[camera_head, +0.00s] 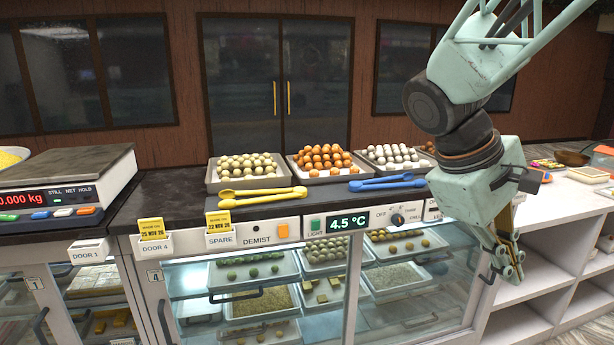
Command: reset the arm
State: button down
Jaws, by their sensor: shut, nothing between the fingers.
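My arm comes down from the top right of the head view. My gripper (511,262) hangs in front of the right end of the glass counter, pointing down. Its fingers are shut with nothing between them. It is apart from the counter's sweets and tongs. My arm hides part of the counter top and the right end of the control panel.
Yellow tongs (262,196) and blue tongs (388,183) lie before trays of sweets, including orange balls (322,158). A weighing scale (64,187) stands left. The display case (330,285) has a door handle (165,322). White shelves (545,255) stand right.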

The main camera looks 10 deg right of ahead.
jog(key=s+a+m+t+y, duration=0.1)
jog(key=s+a+t+y, duration=0.1)
jog(key=s+a, duration=0.4)
jog(key=s+a+r+m+t+y, duration=0.1)
jog(key=s+a+y, duration=0.3)
jog(key=a, duration=1)
jog(key=s+m+t, duration=0.1)
jog(key=s, duration=0.2)
jog(key=shift+a+r+t, duration=0.15)
jog(key=shift+t, duration=0.25)
jog(key=shift+s, duration=0.1)
